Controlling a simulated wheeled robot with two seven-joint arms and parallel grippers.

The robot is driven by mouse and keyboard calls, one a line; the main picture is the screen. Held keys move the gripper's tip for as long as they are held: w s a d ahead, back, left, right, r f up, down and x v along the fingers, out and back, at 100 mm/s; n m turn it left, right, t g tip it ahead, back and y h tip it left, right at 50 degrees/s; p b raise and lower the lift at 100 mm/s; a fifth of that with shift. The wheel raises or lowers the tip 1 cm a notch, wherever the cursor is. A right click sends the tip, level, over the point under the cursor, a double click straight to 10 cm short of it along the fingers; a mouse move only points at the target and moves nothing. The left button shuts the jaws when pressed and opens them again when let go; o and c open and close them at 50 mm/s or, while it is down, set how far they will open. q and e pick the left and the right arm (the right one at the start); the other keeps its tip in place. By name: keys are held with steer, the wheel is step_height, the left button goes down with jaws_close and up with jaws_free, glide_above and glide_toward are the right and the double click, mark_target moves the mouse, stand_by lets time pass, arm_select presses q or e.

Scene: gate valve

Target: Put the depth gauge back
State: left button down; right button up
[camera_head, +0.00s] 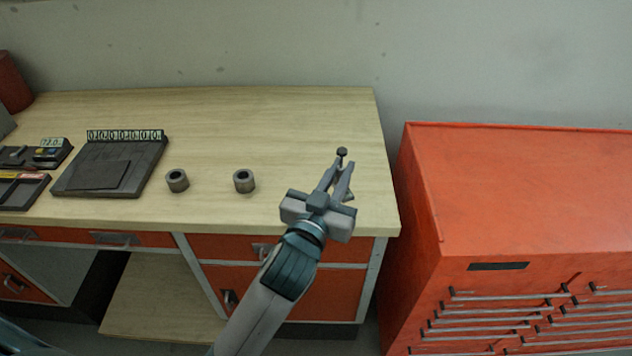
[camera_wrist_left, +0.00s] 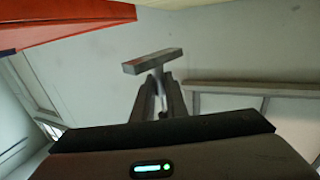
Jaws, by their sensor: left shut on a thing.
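My left gripper (camera_head: 340,170) is shut on the depth gauge, a small grey piece with a dark round end (camera_head: 342,152), above the right end of the workbench. In the left wrist view, a flat grey crossbar of the depth gauge (camera_wrist_left: 152,62) sits at the tips of my left gripper (camera_wrist_left: 160,88), with a thin rod between the fingers. The fingers hide much of the gauge in the head view. My right gripper is not in view.
A wooden workbench (camera_head: 300,120) holds two grey rings (camera_head: 177,181) (camera_head: 244,181), a dark flat block with a numbered strip (camera_head: 110,165), a dark tray (camera_head: 22,192) and a gauge case (camera_head: 50,153). A red tool cabinet (camera_head: 520,200) stands to the right. The back right benchtop is clear.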

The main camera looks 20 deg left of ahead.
arm_select(q)
steer(key=shift+w+d+r+h, duration=0.15)
steer(key=shift+d+r, duration=0.1)
steer(key=shift+d, duration=0.15)
steer(key=shift+w+d+r+h, duration=0.1)
steer(key=shift+d+r+h, duration=0.1)
steer(key=shift+d, duration=0.2)
steer(key=shift+a, duration=0.1)
steer(key=w+a+f+p, duration=0.1)
steer(key=w+a+f, duration=0.1)
steer(key=w+a+f+p, duration=0.1)
steer(key=w+a+f, duration=0.1)
steer(key=a, duration=0.1)
steer(key=w+a+f+p, duration=0.1)
steer(key=w+a+f, duration=0.1)
steer(key=a, duration=0.1)
steer(key=shift+w+a+f, duration=0.25)
steer(key=shift+w, duration=0.15)
steer(key=shift+w+a+f, duration=0.2)
steer(key=shift+a+f, duration=0.05)
steer(key=shift+f, duration=0.1)
steer(key=shift+f+p, duration=0.6)
steer(key=shift+f, duration=1.3)
